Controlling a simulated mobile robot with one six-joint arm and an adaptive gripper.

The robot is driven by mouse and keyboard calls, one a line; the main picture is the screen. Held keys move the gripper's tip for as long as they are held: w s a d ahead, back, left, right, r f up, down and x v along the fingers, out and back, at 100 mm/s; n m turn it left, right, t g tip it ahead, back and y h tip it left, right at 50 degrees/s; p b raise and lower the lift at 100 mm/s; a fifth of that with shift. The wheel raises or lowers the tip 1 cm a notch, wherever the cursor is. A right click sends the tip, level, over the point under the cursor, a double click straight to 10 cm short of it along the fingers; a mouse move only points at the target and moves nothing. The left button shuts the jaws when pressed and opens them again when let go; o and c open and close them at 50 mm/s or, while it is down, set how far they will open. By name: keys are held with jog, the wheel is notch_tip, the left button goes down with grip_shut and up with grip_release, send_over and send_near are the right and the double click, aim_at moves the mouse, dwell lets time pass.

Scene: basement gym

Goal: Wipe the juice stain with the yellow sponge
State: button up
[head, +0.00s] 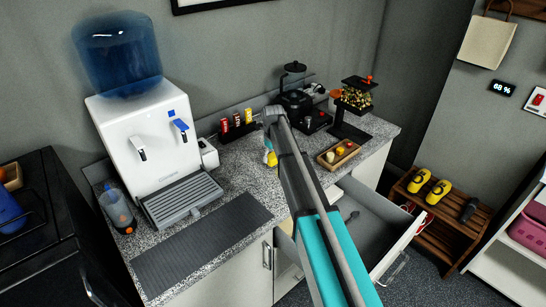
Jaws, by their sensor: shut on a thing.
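My arm reaches from the bottom of the head view up over the speckled grey counter (236,172). My gripper (268,148) shows only in a small part beside the arm, low over the counter; its fingers are mostly hidden. It is shut on a small yellow thing, which looks like the yellow sponge (271,158). I cannot tell whether the sponge touches the counter. I cannot make out a juice stain; the arm hides part of the counter.
A white water dispenser (150,150) and a dark ribbed mat (203,245) are on the left, beside a clear bottle (117,210). A coffee machine (297,100), black stand (352,110) and wooden tray (328,161) are at the back right. An open drawer (375,225) juts out in front.

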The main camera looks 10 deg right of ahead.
jog(key=shift+r+p, duration=1.3)
jog(key=shift+r, duration=0.3)
jog(key=shift+r+p, duration=1.5)
jog(key=shift+s+d, duration=0.1)
jog(key=shift+s+d+f+n, duration=0.15)
jog(key=shift+s+d+n, duration=0.35)
jog(key=shift+d+n, duration=0.25)
jog(key=s+d+n+b, duration=0.1)
jog(key=s+d+n, duration=0.4)
jog(key=d+n, duration=0.2)
jog(key=shift+s+d+f, duration=0.3)
jog(key=shift+f, duration=0.1)
jog(key=shift+n, duration=0.25)
